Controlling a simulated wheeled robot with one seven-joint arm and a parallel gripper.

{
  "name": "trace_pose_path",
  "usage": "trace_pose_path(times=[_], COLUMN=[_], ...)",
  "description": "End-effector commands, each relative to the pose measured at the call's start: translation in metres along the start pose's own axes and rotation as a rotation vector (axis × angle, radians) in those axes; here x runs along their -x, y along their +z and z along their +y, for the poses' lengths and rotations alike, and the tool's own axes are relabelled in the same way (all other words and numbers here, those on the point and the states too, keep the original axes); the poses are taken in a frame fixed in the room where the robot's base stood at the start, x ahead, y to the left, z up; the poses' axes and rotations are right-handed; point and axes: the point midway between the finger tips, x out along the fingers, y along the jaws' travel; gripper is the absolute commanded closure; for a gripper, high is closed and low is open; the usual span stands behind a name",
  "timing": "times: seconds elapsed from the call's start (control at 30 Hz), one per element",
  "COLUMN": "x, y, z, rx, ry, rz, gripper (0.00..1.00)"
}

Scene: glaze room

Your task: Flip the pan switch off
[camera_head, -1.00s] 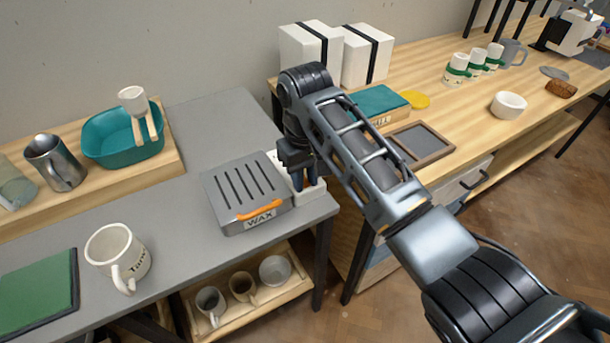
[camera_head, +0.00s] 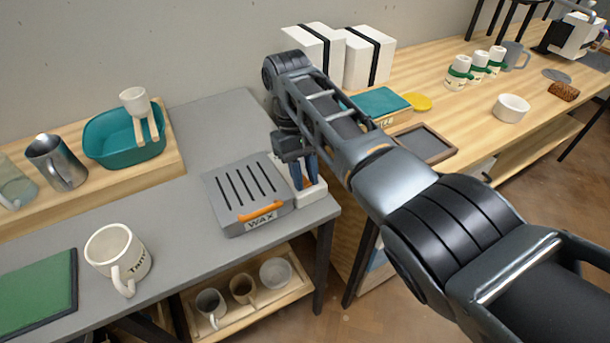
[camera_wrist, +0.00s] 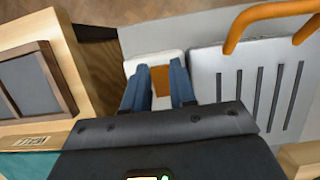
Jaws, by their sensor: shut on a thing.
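The grey slotted wax pan (camera_head: 238,190), with an orange handle and a WAX label, sits at the right end of the grey table. The white switch box (camera_head: 315,196) stands just to its right in the head view. In the wrist view, the box (camera_wrist: 150,58) carries an orange switch piece (camera_wrist: 160,76). My gripper (camera_head: 304,203) points down over the box, its blue fingers at the box. In the wrist view, my gripper (camera_wrist: 156,80) has its fingers on either side of the orange piece and is shut on it. Fingers and arm hide the piece in the head view.
A cream mug (camera_head: 117,256) and a green board (camera_head: 35,290) lie left of the pan. A teal basin (camera_head: 122,142) stands behind. A framed slate (camera_head: 424,145) and white boxes (camera_head: 368,58) are on the wooden bench. The table's front edge is close to the pan.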

Motion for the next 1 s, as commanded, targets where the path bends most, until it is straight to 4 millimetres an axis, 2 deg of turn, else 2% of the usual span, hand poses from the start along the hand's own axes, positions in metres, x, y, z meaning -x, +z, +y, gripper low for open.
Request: trace_pose_path(times=[0.17,0.2,0.27,0.5,0.63,1.0], x=[0.002,0.002,0.002,0.001,0.009,0.069], y=[-0.001,-0.001,-0.001,0.0,-0.001,0.0], z=[0.001,0.0,0.0,0.0,0.0,0.001], rx=[0.0,0.0,0.0,0.0,0.0,-0.001], ry=[0.001,0.001,0.001,0.0,0.001,0.002], rz=[0.006,0.006,0.006,0.004,0.004,0.005], gripper=[1.0,0.71,0.65,0.64,0.64,0.64])
